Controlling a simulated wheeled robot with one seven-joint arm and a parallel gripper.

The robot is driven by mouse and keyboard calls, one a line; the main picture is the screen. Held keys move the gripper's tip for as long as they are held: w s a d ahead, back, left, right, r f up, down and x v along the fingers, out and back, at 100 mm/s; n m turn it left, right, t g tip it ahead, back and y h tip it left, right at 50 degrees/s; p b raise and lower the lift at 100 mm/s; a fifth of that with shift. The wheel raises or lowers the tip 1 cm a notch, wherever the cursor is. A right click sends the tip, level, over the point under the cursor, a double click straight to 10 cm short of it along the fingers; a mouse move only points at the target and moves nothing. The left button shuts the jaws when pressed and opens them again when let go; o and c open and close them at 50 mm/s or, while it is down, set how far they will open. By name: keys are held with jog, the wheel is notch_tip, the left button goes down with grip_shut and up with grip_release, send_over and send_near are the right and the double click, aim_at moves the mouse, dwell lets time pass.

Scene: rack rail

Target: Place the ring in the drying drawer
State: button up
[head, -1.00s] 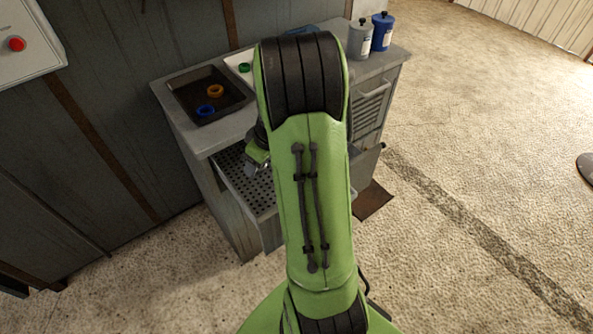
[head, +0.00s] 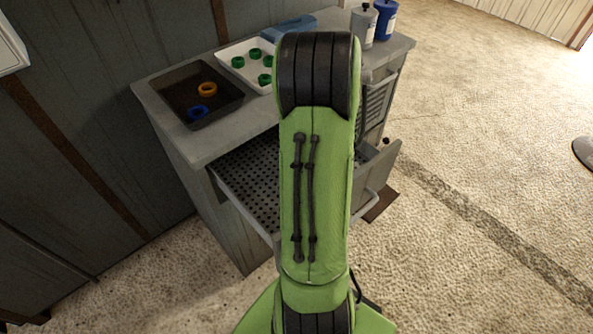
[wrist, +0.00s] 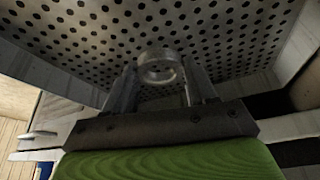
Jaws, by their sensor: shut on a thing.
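The ring (wrist: 158,54) is grey and metallic in the wrist view. My gripper (wrist: 161,82) is shut on it, with one finger on each side. The drying drawer (head: 252,180) is pulled out of the grey cabinet and has a perforated floor. That floor also fills the upper part of the wrist view (wrist: 75,42), behind the ring. I cannot tell whether the ring touches the floor. In the head view my green arm hides the gripper, the ring and part of the drawer.
On the cabinet top (head: 185,143), a dark tray (head: 180,92) holds an orange ring (head: 208,89) and a blue ring (head: 198,113). A white tray (head: 232,52) holds several green rings. A blue cloth (head: 288,27), a grey bottle (head: 363,27) and a blue bottle (head: 384,22) stand behind.

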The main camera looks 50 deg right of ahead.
notch_tip(320, 180, down, 6)
jog(key=shift+r+b, duration=0.25)
jog(key=shift+b, duration=0.45)
jog(key=shift+f, duration=0.2)
jog(key=o, duration=1.1)
jog(key=shift+c, duration=0.2)
jog(key=p+v, duration=0.4)
jog(key=v, duration=0.8)
jog(key=w+a+r+n, duration=0.2)
jog(key=w+a+r, duration=0.2)
jog(key=a+r, duration=0.3)
jog(key=s+a+r+n, duration=0.1)
jog(key=s+a+r, duration=0.1)
jog(key=a, duration=0.5)
jog(key=s+a+r+n+t+y, duration=0.1)
jog(key=s+a+r, duration=0.1)
jog(key=a, duration=0.6)
jog(key=s+a+r+n+y, duration=0.1)
jog(key=s+a+r, duration=0.1)
jog(key=s+a, duration=0.2)
jog(key=a, duration=0.3)
jog(key=shift+s+a+r+n+t, duration=0.25)
jog(key=shift+s+a+n+t, duration=0.05)
jog(key=shift+t, duration=0.1)
